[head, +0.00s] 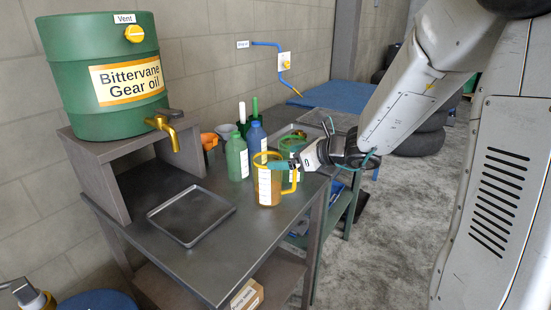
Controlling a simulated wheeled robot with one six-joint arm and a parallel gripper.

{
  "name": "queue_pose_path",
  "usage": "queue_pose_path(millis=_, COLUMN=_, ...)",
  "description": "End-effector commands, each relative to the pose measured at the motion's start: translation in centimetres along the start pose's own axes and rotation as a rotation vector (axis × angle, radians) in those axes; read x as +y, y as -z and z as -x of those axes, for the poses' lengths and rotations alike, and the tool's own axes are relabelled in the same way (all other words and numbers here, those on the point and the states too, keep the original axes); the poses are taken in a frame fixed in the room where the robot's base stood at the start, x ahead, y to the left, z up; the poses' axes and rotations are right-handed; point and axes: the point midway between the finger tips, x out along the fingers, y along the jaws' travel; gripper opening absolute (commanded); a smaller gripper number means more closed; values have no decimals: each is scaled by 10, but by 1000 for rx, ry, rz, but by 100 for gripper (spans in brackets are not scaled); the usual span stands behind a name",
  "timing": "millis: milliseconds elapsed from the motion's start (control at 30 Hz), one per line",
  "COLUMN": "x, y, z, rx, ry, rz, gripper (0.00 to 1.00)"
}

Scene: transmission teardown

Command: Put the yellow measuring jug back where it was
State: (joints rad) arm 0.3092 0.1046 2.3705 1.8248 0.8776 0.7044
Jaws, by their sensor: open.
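The yellow measuring jug (268,190) stands upright near the right edge of the dark metal table (165,225). It has a yellow rim, a white scale strip and amber contents, and its yellow handle faces right. My gripper (287,165) is open and reaches in from the right at the height of the jug's upper handle. From this view I cannot tell whether its fingers touch or surround the handle.
A green bottle (237,158) and a blue bottle (256,138) stand behind the jug. A green-rimmed jug (291,143) is just beyond my gripper. An empty shallow tray (191,215) lies left of the jug. The green oil drum (103,65) stands on a raised shelf with a brass tap (163,124).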

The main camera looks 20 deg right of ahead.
Motion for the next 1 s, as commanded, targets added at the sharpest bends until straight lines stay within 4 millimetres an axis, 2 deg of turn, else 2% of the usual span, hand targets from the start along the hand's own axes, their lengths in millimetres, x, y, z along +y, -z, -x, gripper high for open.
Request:
queue_pose_path(millis=100, x=-2, y=0, z=27, rx=-2, ry=5, rz=0, gripper=92)
queue_pose_path(millis=233, x=-1, y=0, z=46, rx=-1, ry=3, rz=0, gripper=92)
queue_pose_path(millis=467, x=0, y=0, z=59, rx=0, ry=-1, rz=1, gripper=92)
queue_pose_path(millis=567, x=12, y=-4, z=61, rx=9, ry=-34, rz=61, gripper=92)
queue_pose_path(millis=667, x=50, y=-13, z=65, rx=42, ry=-139, rz=253, gripper=92)
queue_pose_path(millis=767, x=108, y=-17, z=81, rx=93, ry=-315, rz=583, gripper=92)
queue_pose_path(millis=800, x=133, y=-15, z=92, rx=117, ry=-398, rz=738, gripper=92)
queue_pose_path(millis=900, x=181, y=-1, z=125, rx=180, ry=-609, rz=1126, gripper=92)
queue_pose_path(millis=1000, x=209, y=20, z=164, rx=250, ry=-815, rz=1490, gripper=92)
